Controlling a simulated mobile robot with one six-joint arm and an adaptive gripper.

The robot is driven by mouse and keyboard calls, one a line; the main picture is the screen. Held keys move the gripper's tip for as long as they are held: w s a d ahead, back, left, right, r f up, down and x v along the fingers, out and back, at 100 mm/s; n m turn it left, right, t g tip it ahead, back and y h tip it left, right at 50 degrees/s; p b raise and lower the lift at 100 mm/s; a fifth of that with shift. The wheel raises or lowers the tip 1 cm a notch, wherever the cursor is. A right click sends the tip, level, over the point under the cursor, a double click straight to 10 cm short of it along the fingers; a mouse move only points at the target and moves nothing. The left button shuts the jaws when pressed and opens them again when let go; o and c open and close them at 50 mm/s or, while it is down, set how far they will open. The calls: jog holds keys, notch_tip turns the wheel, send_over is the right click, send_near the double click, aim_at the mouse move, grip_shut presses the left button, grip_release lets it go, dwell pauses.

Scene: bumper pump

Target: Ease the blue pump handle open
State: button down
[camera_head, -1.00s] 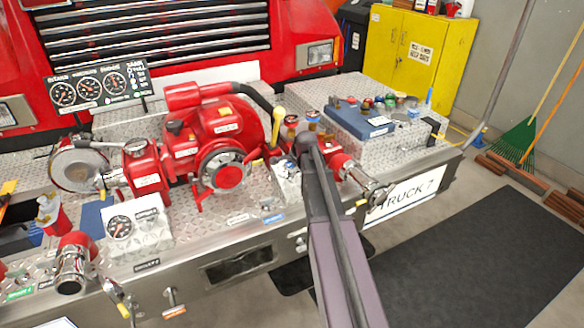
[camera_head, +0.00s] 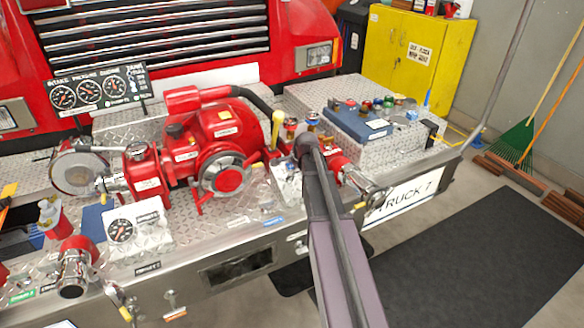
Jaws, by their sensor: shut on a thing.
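The blue-topped pump handle (camera_head: 312,116) stands on the bumper deck right of the red pump (camera_head: 207,140), just beyond the end of my arm. My gripper (camera_head: 306,136) is at this handle and shut on it. The fingers and most of the handle's lower part are hidden behind my dark arm, so the exact grasp and the handle's angle cannot be told. A red-topped handle (camera_head: 291,124) stands close on the left, and a yellow-knobbed lever (camera_head: 277,120) is left of that.
A red outlet with a metal fitting (camera_head: 362,188) sits close to the right of my arm. A blue case (camera_head: 362,122) with small coloured items lies on the raised tread-plate box. Left are gauges (camera_head: 88,92) and several red fittings.

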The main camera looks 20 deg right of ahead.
jog(key=c, duration=0.6)
grip_release()
jog(key=shift+r, duration=0.1)
jog(key=shift+o, duration=0.6)
jog(key=shift+s+r, duration=0.1)
